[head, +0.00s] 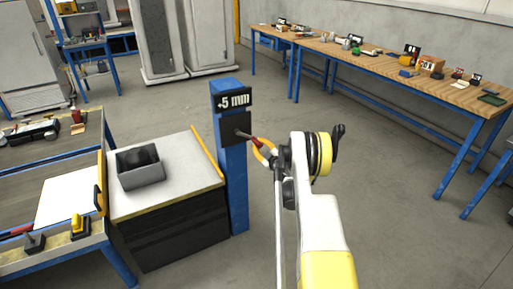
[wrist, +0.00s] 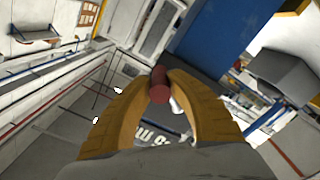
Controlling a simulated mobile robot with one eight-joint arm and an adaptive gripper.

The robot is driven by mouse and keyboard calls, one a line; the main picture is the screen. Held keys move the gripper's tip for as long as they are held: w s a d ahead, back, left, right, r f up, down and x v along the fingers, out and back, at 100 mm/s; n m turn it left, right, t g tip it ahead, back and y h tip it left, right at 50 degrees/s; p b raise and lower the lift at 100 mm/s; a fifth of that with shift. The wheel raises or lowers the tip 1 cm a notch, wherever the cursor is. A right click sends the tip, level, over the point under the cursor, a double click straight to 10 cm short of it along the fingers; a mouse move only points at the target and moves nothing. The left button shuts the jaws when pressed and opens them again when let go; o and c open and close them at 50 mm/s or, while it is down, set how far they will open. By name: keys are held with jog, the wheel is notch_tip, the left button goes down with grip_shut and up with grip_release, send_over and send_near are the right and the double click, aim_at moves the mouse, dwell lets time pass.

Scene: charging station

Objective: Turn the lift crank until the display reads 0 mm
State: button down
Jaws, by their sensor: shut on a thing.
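The lift crank sits on a blue post; its dark hub plate (head: 235,127) is under a black display (head: 234,99) that reads +5 mm in white. The crank's red handle (head: 255,139) sticks out toward my arm. My gripper (head: 262,150) is shut on this handle. In the wrist view the red handle (wrist: 160,86) stands between the two yellow-brown fingers of my gripper (wrist: 160,92). The crank's arm is mostly hidden behind the gripper. The display text shows only partly and tilted in the wrist view.
Left of the post stands a cabinet with a light top (head: 185,185) and a grey bin (head: 140,167) on it. A long wooden workbench (head: 440,88) with small items runs along the right wall. The floor right of my arm is clear.

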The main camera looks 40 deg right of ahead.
jog(key=shift+d+r, duration=0.2)
jog(key=shift+r, duration=0.1)
dwell(0.4)
jog(key=c, duration=1.2)
grip_release()
jog(key=v, duration=0.7)
jog(key=shift+s, duration=0.3)
